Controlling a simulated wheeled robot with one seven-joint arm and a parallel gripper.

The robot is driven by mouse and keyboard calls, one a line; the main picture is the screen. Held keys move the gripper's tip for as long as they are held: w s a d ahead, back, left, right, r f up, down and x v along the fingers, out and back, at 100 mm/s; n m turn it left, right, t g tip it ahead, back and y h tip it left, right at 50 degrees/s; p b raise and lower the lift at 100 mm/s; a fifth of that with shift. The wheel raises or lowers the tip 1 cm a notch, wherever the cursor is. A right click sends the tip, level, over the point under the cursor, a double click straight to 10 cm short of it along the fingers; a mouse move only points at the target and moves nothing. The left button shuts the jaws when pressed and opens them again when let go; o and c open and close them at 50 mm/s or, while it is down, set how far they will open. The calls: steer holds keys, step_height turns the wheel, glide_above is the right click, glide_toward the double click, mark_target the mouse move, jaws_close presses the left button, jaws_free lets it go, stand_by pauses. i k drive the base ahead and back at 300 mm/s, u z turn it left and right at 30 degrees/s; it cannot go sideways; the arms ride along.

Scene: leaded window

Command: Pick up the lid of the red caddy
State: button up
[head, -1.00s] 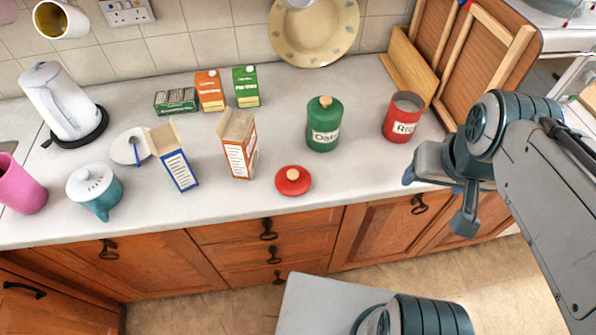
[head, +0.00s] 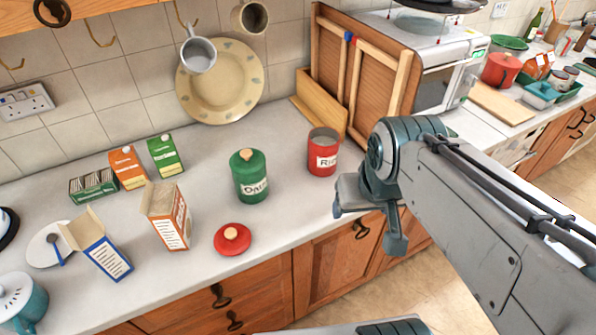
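My gripper (head: 366,228) is to the right of the lid, at the counter's front edge, apart from the lid and the caddy. Its two fingers are spread wide with nothing between them.
A green caddy (head: 250,176) with its lid on stands just behind the red lid. An open carton (head: 168,216) stands to its left, and a blue open box (head: 97,245) further left. Counter between lid and gripper is clear.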

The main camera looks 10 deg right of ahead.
mark_target(232, 240)
steer(key=z, duration=0.25)
steer(key=i, duration=0.25)
steer(key=u, duration=1.05)
